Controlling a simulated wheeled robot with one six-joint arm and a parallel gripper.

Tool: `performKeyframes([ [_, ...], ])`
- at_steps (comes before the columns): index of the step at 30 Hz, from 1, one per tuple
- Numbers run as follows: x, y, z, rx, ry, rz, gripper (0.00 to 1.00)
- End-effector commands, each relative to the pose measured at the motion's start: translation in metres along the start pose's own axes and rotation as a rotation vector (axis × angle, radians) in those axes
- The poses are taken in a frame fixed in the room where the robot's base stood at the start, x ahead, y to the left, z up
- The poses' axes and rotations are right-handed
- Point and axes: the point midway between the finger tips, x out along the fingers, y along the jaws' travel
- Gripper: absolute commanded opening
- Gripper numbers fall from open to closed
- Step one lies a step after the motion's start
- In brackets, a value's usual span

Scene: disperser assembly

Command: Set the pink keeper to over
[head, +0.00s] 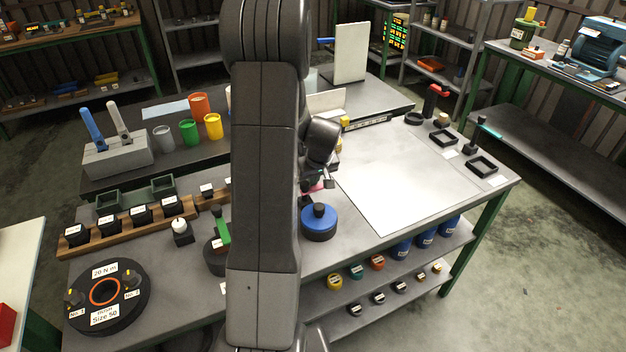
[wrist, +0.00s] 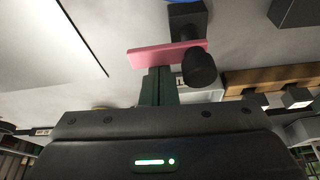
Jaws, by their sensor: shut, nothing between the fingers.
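The pink keeper (wrist: 150,57) is a flat pink bar in the wrist view, with a round black knob (wrist: 199,68) at its right end and a dark block (wrist: 187,18) behind it. In the head view only a small pink sliver (head: 315,188) shows beside my arm; the rest is hidden. My gripper (wrist: 158,74) is shut and empty, its dark fingers reaching up to the near edge of the pink bar, left of the knob. I cannot tell whether they touch it. In the head view my gripper (head: 328,184) is partly hidden behind my arm.
A blue disc with a black knob (head: 319,222) stands close in front of my gripper. A green keeper (head: 222,231) sits on a round dark base to the left. A white sheet (head: 418,172) leaves clear room at the right. Colored cups (head: 212,126) stand behind.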

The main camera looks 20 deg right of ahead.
Motion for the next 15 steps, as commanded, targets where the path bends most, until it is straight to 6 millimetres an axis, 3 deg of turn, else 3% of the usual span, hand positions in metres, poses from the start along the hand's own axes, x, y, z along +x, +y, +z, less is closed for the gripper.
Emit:
performKeyframes([
  [15,-0.001,0.0015,0.0056,0.141,-0.001,0.05,0.0],
])
